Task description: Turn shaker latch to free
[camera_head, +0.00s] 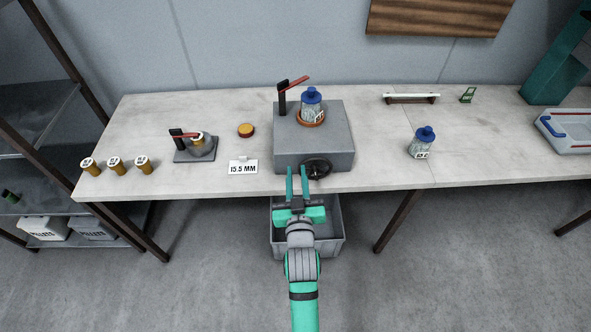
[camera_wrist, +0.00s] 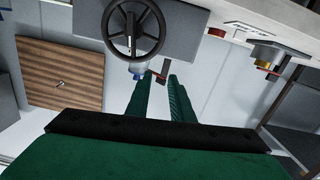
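A large grey box machine (camera_head: 313,148) stands on the table, with a jar with a blue lid (camera_head: 311,97) upright in an orange ring on top. A black post (camera_head: 282,98) with a red latch lever (camera_head: 294,82) rises beside the jar; the lever slants up to the right above it. A black handwheel (camera_head: 317,168) is on the box's front; it also shows large in the wrist view (camera_wrist: 134,40). My gripper (camera_head: 297,170) is open and empty in front of the box, just left of the wheel. In the wrist view, a red piece (camera_wrist: 161,73) shows beyond my fingertips.
A smaller grey fixture (camera_head: 195,153) with its own red lever stands left, near several gold cylinders and a "15.5 MM" card (camera_head: 243,168). A second blue-lidded jar (camera_head: 423,142) stands right. A grey bin (camera_head: 332,235) is below the table edge.

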